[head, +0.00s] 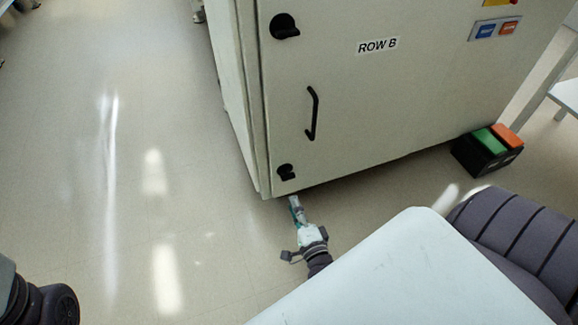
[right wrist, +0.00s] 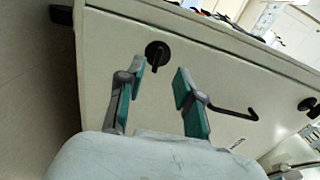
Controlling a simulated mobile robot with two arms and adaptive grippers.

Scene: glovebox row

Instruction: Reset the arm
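My right gripper (head: 295,204) is low in the head view, by the bottom edge of a pale cabinet marked ROW B (head: 395,100). In the right wrist view the gripper (right wrist: 161,80) has its two green-padded fingers apart, with nothing between them. The cabinet face (right wrist: 240,100) lies beyond the fingers, with a black knob (right wrist: 157,54) behind the gap. I cannot tell whether the gripper touches the cabinet. My left gripper is not in view.
The cabinet door has a black handle (head: 312,112) and knobs. A black box with green and orange tops (head: 487,157) stands on the floor at the cabinet's right. A white table (head: 567,95) is at the right edge. The floor (head: 130,170) at left is clear.

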